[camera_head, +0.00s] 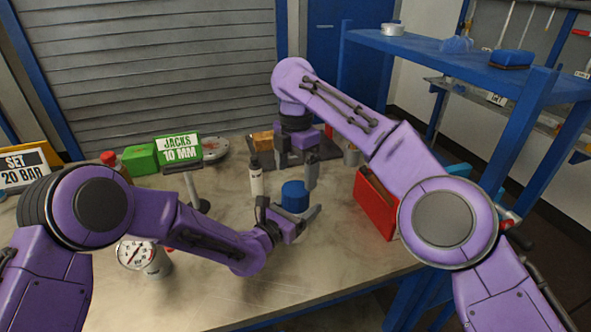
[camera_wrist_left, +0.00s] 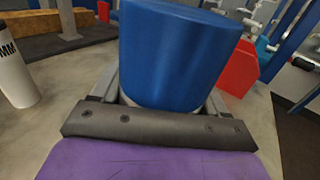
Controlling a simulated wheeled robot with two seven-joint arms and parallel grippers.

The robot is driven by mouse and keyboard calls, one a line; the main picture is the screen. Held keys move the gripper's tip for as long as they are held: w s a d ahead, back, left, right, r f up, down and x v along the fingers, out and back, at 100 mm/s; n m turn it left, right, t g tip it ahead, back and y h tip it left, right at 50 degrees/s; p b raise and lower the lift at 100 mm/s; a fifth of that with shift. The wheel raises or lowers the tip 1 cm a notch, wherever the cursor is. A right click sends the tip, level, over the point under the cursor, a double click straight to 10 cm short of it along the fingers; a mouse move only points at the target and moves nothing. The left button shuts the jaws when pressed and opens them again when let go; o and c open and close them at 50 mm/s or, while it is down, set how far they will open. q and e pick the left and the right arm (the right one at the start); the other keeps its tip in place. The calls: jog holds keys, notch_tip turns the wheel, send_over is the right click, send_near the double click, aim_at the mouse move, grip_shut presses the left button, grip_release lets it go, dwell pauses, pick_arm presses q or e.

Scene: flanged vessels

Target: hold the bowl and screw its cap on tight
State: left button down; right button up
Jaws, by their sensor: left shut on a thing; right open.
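A blue cylindrical cap (camera_head: 294,194) stands upright near the middle of the bench, and it fills the centre of the left wrist view (camera_wrist_left: 178,50). A narrow grey part shows under its lower edge in the left wrist view; the bowl is otherwise hidden by the cap and my fingers. My left gripper (camera_head: 288,213) is shut on the bowl at this low level, one finger on each side. My right gripper (camera_head: 297,172) is open, fingers pointing down, just behind and above the cap, apparently empty. I cannot tell whether the cap sits fully down.
A white bottle (camera_head: 256,182) stands left of the cap. A red box (camera_head: 375,204) stands to the right. A pressure gauge (camera_head: 133,254), a green box (camera_head: 141,159) and a "JACKS 10 MM" sign (camera_head: 180,149) are at left. A blue shelf (camera_head: 440,55) rises at back right.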

aim_at(295, 189)
notch_tip(295, 189, down, 8)
jog(key=shift+r, duration=0.1)
dwell(0.4)
jog(key=c, duration=1.1)
jog(key=m, duration=0.3)
jog(key=o, duration=1.2)
jog(key=shift+r, duration=0.1)
